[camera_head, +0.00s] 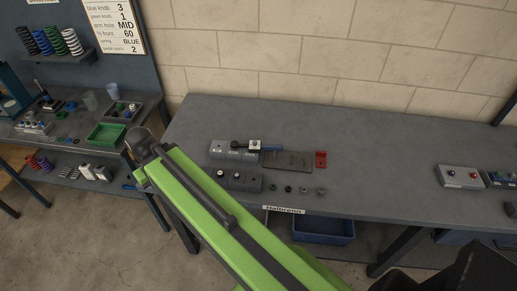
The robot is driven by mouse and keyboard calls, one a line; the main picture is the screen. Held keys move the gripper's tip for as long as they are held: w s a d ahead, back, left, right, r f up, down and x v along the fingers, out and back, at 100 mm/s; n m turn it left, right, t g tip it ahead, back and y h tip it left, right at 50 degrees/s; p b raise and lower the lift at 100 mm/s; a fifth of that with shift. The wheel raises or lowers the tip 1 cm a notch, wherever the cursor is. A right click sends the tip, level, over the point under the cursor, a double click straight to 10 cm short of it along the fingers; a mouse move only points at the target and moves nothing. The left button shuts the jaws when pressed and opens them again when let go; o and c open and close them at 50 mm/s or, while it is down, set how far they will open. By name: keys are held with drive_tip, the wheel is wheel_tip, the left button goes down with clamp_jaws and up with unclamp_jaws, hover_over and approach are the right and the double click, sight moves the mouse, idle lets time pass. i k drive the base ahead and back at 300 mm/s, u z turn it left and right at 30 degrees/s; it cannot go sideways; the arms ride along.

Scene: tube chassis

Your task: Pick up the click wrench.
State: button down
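A slim tool that looks like the click wrench (272,147) lies on the grey workbench (380,145), near the middle of the picture. It has a dark round head at the left and a blue part at the right. A small white block (254,145) sits at its middle and partly hides it. Its left part rests on or just behind a grey labelled block (228,152).
A long green beam (205,205) with a dark rod crosses the foreground. A dark plate (288,160), a red block (320,160) and a grey knob box (239,180) lie close to the wrench. A button box (462,178) stands right.

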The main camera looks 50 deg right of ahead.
sight(235, 144)
drive_tip(key=z, duration=2.55)
drive_tip(key=k, duration=0.75)
drive_tip(key=u, duration=1)
drive_tip(key=i, duration=1)
